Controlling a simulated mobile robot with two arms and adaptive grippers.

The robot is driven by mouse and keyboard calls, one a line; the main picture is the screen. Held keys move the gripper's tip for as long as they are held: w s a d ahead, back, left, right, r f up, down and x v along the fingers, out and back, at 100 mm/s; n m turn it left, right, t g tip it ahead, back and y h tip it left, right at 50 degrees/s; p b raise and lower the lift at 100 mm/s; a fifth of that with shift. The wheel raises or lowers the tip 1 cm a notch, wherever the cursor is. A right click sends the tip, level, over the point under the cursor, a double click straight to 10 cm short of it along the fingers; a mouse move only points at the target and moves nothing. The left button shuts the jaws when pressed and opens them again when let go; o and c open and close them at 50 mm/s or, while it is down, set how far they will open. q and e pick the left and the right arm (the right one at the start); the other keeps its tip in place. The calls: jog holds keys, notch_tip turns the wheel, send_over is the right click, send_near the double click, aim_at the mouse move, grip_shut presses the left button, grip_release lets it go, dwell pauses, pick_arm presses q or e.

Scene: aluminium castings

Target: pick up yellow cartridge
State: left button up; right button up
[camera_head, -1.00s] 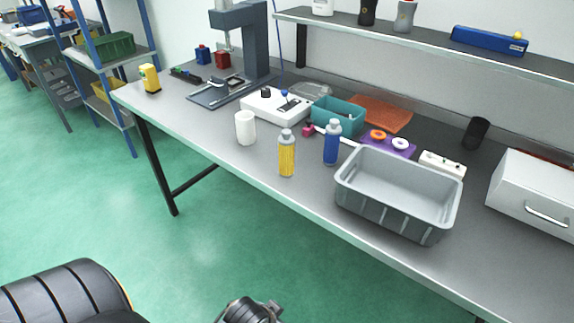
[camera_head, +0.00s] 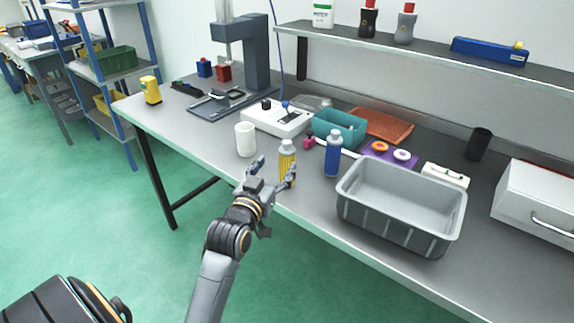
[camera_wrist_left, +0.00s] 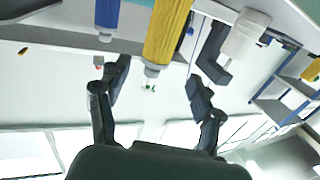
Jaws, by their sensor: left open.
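The yellow cartridge (camera_head: 287,158) stands upright near the front edge of the workbench, with a grey cap. My left gripper (camera_head: 275,170) is open in front of it, with its fingers spread and partly covering its lower body. In the left wrist view, which looks inverted, the yellow cartridge (camera_wrist_left: 167,32) shows between the two spread fingers of the left gripper (camera_wrist_left: 160,72). I cannot tell whether a finger touches it. My right gripper is not in view.
A blue bottle (camera_head: 333,155) stands right of the cartridge and a white cup (camera_head: 245,139) stands left. A grey bin (camera_head: 400,224) is farther right. A teal box (camera_head: 340,126) and a white device (camera_head: 277,119) stand behind. The workbench's front edge (camera_head: 190,158) is close to my arm.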

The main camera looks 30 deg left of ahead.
aim_at(284, 158)
pick_arm(q)
jog(key=x, duration=0.4)
jog(key=p+x, duration=0.1)
jog(key=x, duration=0.2)
jog(key=shift+d+f, duration=0.25)
jog(key=shift+f, duration=0.05)
jog(key=c, duration=1.3)
jog(key=shift+r, duration=0.2)
